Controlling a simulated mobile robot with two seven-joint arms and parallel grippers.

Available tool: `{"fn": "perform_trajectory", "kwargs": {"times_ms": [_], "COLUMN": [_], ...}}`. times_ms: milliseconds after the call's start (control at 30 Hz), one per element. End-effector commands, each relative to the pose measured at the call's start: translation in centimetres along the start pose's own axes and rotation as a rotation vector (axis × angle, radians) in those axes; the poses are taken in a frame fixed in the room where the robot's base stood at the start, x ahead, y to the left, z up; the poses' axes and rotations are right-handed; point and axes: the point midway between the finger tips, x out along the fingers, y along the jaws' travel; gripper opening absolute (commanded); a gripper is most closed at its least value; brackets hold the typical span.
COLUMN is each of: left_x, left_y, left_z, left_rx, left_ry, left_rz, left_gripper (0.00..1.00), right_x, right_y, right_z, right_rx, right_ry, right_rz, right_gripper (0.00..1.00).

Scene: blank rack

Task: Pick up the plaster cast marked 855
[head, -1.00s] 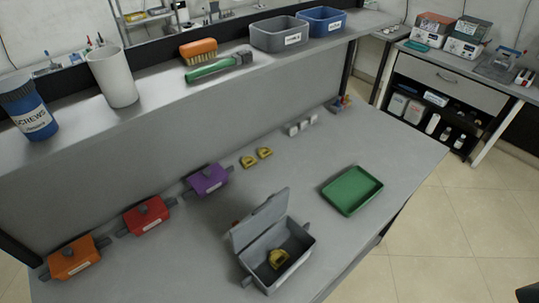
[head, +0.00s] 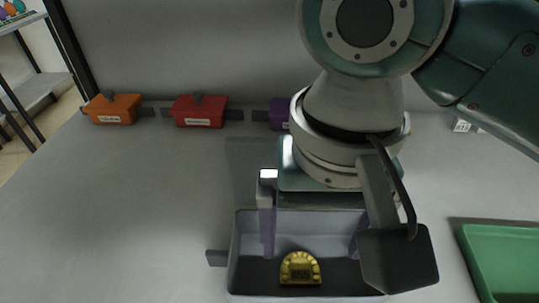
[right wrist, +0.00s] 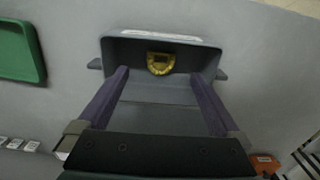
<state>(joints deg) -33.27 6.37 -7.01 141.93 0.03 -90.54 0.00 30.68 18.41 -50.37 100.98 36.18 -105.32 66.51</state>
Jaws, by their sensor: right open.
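In the right wrist view the open fingers (right wrist: 158,76) point toward the cast, which lies beyond the tips. My left gripper is not in view.
Orange (head: 113,108), red (head: 199,111) and purple (head: 279,113) lidded boxes stand along the back panel. A green tray (head: 500,255) lies to the right of the grey box. The bench left of the grey box is clear.

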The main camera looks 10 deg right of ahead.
Motion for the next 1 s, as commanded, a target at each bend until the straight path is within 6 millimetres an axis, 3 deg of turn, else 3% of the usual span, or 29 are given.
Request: {"fn": "perform_trajectory", "kwargs": {"times_ms": [700, 1000], "left_x": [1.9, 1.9], "left_y": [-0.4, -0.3], "left_z": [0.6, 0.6], "left_rx": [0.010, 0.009], "left_ry": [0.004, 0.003], "left_rz": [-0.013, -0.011], "left_gripper": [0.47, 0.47], "right_x": [9.4, 10.0], "right_y": [0.1, 0.0], "right_z": [-0.5, -0.5], "right_rx": [0.009, 0.008], "right_ry": [-0.001, 0.001], "right_rz": [0.009, 0.007], "right_gripper": [1.00, 1.00]}}
